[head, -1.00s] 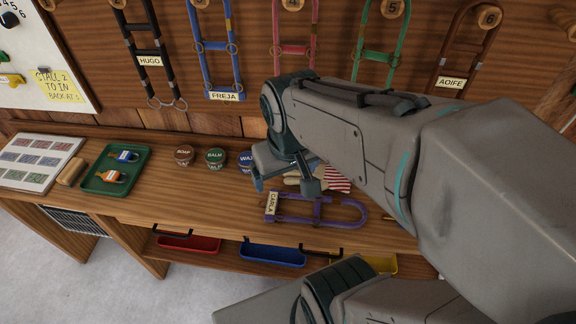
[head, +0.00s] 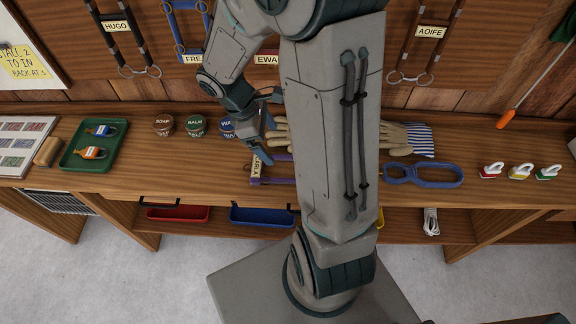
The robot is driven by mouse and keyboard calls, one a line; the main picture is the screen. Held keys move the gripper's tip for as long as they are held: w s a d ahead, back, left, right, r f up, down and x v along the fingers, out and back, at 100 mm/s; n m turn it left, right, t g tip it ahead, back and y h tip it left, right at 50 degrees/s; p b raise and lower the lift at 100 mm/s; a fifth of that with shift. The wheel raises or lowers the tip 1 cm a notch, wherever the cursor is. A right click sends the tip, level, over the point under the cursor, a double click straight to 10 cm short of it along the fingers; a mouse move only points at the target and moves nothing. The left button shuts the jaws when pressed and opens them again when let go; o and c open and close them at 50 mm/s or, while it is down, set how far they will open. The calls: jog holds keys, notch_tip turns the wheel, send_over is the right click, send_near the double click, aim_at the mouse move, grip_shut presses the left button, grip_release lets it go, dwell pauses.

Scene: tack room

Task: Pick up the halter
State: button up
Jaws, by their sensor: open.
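The purple halter (head: 275,181) with a CARLA name tag lies on the wooden bench. My arm hides its right part in the head view. My gripper (head: 268,130) is open and seems empty, near the halter's tagged end. One finger looks close to the tag, but I cannot tell whether it touches. Other halters hang on the wall board, including a black one tagged HUGO (head: 131,45), a blue one (head: 190,28) and a brown one tagged AOIFE (head: 412,50).
Several round tins, such as the BALM tin (head: 195,126), stand left of my gripper. Work gloves (head: 405,138) lie behind the halter. A blue looped item (head: 425,175) lies to the right. A green tray (head: 95,146) is at left. Coloured bins, including a blue one (head: 262,216), sit below.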

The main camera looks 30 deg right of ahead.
aim_at(287, 171)
jog(key=b+x, duration=0.1)
jog(key=x, duration=1.1)
jog(key=shift+f+b, duration=0.15)
jog(key=shift+b, duration=0.25)
jog(key=shift+f, duration=0.1)
jog(key=shift+c, duration=0.3)
jog(key=c, duration=0.9)
